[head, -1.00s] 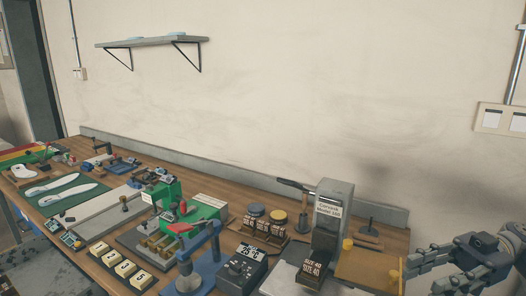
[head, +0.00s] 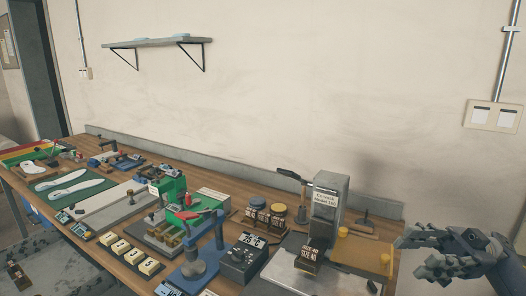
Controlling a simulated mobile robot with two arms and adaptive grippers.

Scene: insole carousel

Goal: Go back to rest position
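My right gripper (head: 408,256) shows at the lower right, beside the right end of the workbench. Its fingers are seen side-on and I cannot tell whether they are open or shut; no object shows in it. My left gripper is not in view. The long wooden workbench (head: 225,283) runs from the left to the lower right. A grey press with a printed label (head: 327,205) stands at its right end, with a tan plate (head: 362,256) beside it, close to my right gripper.
A blue hand press (head: 197,265), a green machine (head: 168,192) and a black temperature box (head: 243,258) crowd the bench front. White insoles lie on a green mat (head: 50,197). A shelf (head: 155,43) hangs on the wall. A grey mat (head: 62,268) lies below at left.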

